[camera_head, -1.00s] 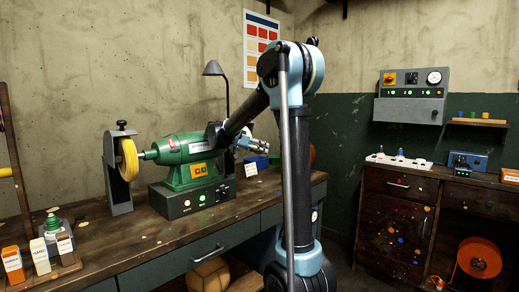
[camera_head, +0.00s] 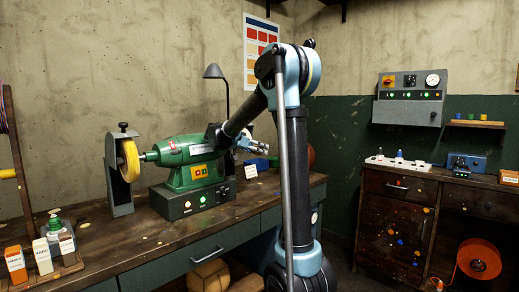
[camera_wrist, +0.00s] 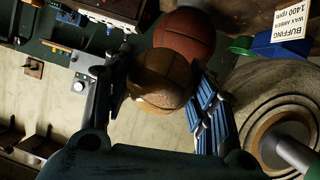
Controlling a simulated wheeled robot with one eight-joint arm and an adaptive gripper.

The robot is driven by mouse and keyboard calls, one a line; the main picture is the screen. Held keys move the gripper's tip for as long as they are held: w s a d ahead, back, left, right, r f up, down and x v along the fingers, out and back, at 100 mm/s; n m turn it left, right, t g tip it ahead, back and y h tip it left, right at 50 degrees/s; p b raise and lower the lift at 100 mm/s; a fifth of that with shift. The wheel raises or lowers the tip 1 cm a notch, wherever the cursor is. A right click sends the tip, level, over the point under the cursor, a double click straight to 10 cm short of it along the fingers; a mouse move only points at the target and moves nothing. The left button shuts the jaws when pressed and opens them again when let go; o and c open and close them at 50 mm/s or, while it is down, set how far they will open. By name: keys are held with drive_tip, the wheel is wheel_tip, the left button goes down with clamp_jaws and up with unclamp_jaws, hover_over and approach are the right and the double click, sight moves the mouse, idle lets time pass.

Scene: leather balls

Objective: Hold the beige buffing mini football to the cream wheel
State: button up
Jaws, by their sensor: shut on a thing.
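My gripper (camera_head: 258,146) is at the right end of the green buffing machine (camera_head: 190,160), behind my arm. In the wrist view, its fingers are shut on a small panelled ball (camera_wrist: 160,78), brown on top and paler underneath. The head view does not clearly show this ball. A large pale layered wheel (camera_wrist: 252,100) with a tan centre lies right of the fingers in the wrist view; the right finger stands between it and the ball. I see no contact between ball and wheel. A yellow-cream wheel (camera_head: 130,160) is on the machine's left end.
A red-brown ball (camera_wrist: 185,35) sits beyond the held ball. A blue block (camera_wrist: 278,45) with a buffing card (camera_wrist: 290,25) is near the pale wheel. A lamp (camera_head: 214,72) stands behind the machine. Bottles (camera_head: 42,255) stand at the bench's left front.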

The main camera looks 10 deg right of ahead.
drive_tip(key=shift+w+a+t, duration=0.25)
drive_tip(key=shift+a+t, duration=0.05)
drive_tip(key=shift+s+d+f, duration=0.2)
drive_tip(key=shift+s, duration=0.15)
drive_tip(key=shift+f, duration=0.3)
drive_tip(key=shift+w+d+f, duration=0.2)
drive_tip(key=shift+d+f, duration=0.45)
drive_tip(key=shift+s+d+r, duration=0.2)
drive_tip(key=shift+s, duration=0.35)
drive_tip(key=shift+s+d+r, duration=0.2)
drive_tip(key=shift+s, duration=0.3)
drive_tip(key=shift+s+d+f, duration=0.1)
drive_tip(key=shift+s+d, duration=0.4)
drive_tip(key=shift+s, duration=0.25)
drive_tip(key=shift+s+d, duration=0.5)
drive_tip(key=shift+s, duration=0.25)
drive_tip(key=shift+s+a, duration=0.1)
